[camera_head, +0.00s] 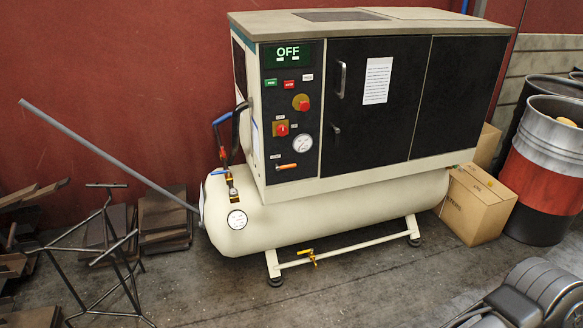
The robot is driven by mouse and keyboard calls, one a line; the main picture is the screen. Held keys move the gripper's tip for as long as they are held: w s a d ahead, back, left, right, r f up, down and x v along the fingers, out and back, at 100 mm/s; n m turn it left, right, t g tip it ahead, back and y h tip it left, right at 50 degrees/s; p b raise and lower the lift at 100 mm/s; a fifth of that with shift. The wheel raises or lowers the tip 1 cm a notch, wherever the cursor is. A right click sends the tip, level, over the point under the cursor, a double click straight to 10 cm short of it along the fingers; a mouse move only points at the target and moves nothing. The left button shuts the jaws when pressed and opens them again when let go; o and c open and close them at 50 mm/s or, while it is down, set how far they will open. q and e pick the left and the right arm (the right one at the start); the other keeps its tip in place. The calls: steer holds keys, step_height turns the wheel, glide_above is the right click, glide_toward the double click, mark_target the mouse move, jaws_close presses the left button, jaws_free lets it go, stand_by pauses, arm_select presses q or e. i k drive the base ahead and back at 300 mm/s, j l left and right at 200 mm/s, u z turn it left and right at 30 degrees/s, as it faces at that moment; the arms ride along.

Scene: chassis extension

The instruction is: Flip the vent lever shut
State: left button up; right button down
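A cream and black compressor (375,105) stands against the red wall on a cream tank (330,212). Three levers show, and I cannot tell which is the vent lever. An orange-handled lever (286,167) lies nearly horizontal, low on the black control panel (292,125). A blue-handled lever (219,172) sits on a brass valve on top of the tank's left end. A small yellow valve handle (306,251) is beneath the tank, near the floor. The panel's green display (288,53) reads OFF. Neither gripper is in view.
A grey pole (110,158) leans diagonally, its lower end near the tank's left end. A metal frame stand (108,250) is at the lower left. A cardboard box (475,205) and red-grey drum (545,165) stand right.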

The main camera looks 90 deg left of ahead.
mark_target(278, 169)
steer(key=j+u, duration=0.25)
steer(key=u, duration=0.15)
steer(key=j+u, duration=0.3)
steer(key=u, duration=0.15)
steer(key=j+u, duration=0.25)
steer(key=u, duration=0.15)
steer(key=i+j+u, duration=0.1)
steer(key=u, duration=0.3)
steer(key=i+j+u, duration=0.15)
steer(key=j+u, duration=0.25)
steer(key=i+j+u, duration=0.4)
steer(key=i+j, duration=0.5)
steer(key=i, duration=0.15)
